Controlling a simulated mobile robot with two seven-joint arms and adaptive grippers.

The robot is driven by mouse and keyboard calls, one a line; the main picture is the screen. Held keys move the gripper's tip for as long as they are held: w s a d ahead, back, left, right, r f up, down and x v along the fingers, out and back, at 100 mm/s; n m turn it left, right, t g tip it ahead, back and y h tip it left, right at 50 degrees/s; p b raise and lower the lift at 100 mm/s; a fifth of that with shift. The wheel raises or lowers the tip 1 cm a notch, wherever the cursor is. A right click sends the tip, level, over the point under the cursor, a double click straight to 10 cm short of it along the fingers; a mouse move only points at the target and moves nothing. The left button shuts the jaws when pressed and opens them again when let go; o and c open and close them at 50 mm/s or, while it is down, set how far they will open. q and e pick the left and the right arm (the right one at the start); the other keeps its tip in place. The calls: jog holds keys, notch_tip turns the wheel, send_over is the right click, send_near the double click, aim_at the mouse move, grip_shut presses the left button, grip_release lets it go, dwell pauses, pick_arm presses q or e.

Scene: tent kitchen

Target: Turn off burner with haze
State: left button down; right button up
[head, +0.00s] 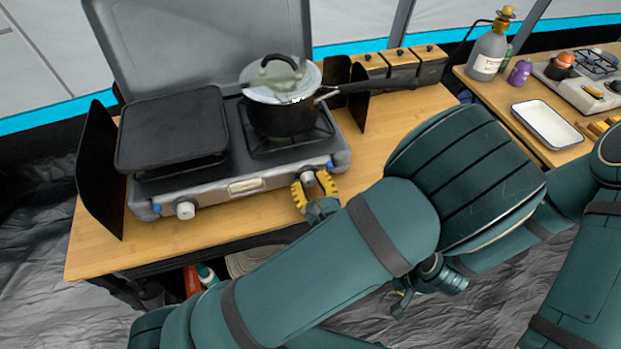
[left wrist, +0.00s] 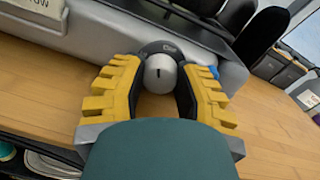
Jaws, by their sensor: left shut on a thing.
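A grey two-burner camping stove (head: 238,186) stands on the wooden table with its lid raised. A black griddle (head: 172,130) lies on the left burner. A black saucepan (head: 283,118) with a glass lid (head: 280,80) sits on the right burner; the lid looks cloudy. The left knob (head: 186,209) is clear of me. My left gripper (head: 314,187) is at the stove's front, its yellow fingers shut on the right knob (head: 308,179). In the left wrist view the round knob (left wrist: 160,73) sits between the fingers (left wrist: 158,95), with a dark mark on its face.
Black wind screens (head: 101,170) flank the stove. The pan's handle (head: 378,86) sticks out to the right above the table (head: 393,116). A second table at the right holds a bottle (head: 489,55), a white tray (head: 548,124) and another small stove (head: 590,88).

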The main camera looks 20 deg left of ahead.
pick_arm(q)
jog(key=m+p, duration=0.2)
jog(key=m, duration=0.1)
jog(key=shift+r+p, duration=0.2)
jog(key=shift+p, duration=0.15)
jog(key=shift+w+m+p, duration=0.1)
jog(key=shift+m+p, duration=0.7)
jog(key=shift+m, duration=0.2)
jog(key=shift+f, duration=0.1)
jog(key=c, duration=0.6)
grip_release()
jog(key=shift+d, duration=0.1)
jog(key=v, duration=0.7)
jog(key=shift+s+f, duration=0.15)
jog(key=shift+s, duration=0.1)
